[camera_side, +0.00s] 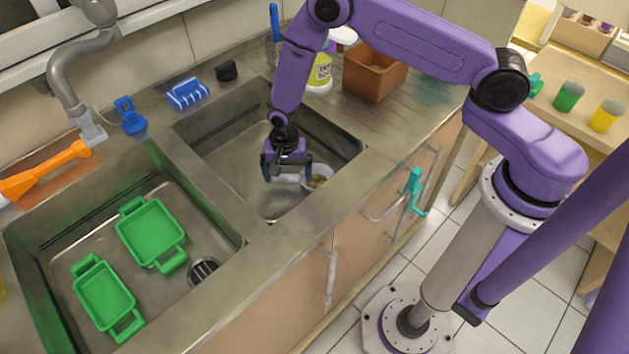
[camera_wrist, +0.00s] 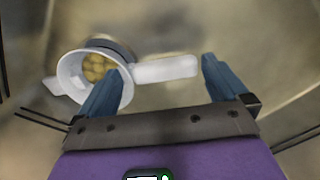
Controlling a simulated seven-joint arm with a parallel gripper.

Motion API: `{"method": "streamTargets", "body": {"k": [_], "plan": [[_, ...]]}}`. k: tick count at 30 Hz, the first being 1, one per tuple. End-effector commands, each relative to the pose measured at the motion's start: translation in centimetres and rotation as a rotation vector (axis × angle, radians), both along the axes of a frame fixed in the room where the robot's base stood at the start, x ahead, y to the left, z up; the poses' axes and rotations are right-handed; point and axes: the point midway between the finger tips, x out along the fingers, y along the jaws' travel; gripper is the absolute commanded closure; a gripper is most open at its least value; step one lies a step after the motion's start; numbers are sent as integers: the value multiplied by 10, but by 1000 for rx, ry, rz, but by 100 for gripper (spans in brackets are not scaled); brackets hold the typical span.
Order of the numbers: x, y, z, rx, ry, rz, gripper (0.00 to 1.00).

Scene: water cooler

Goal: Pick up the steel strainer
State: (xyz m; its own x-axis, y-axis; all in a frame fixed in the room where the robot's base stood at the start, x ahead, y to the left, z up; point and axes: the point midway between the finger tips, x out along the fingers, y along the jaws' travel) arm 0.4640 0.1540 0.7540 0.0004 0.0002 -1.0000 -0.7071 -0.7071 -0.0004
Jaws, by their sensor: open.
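A pale, round vessel (camera_wrist: 68,75) with a light rim and flat side handles lies in the right sink basin; it looks like the strainer, though its steel finish is not clear. One handle (camera_wrist: 165,69) reaches into the space ahead of and between my fingertips. In the side view the vessel (camera_side: 323,171) is partly hidden behind my gripper (camera_side: 287,180). My gripper (camera_wrist: 165,80) is open, low in the basin, pointing down. Its left finger overlaps the vessel's rim in the wrist view; contact cannot be told.
The right basin's walls (camera_side: 225,124) surround my gripper. The left basin holds two green trays (camera_side: 151,234) (camera_side: 105,297). A faucet (camera_side: 75,75), blue-white brush (camera_side: 187,93) and brown box (camera_side: 374,73) stand around the basins.

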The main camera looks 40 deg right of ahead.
Motion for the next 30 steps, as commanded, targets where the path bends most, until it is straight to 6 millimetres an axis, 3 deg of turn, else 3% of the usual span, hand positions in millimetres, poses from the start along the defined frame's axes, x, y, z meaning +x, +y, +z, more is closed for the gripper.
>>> {"method": "streamTargets", "body": {"k": [4, 9, 20, 30], "plan": [[0, 0, 0, 0, 0, 0, 3], [0, 0, 0, 0, 0, 0, 54], [0, 0, 4, 0, 0, 0, 55], [1, 0, 40, 1, -3, 0, 55]]}}
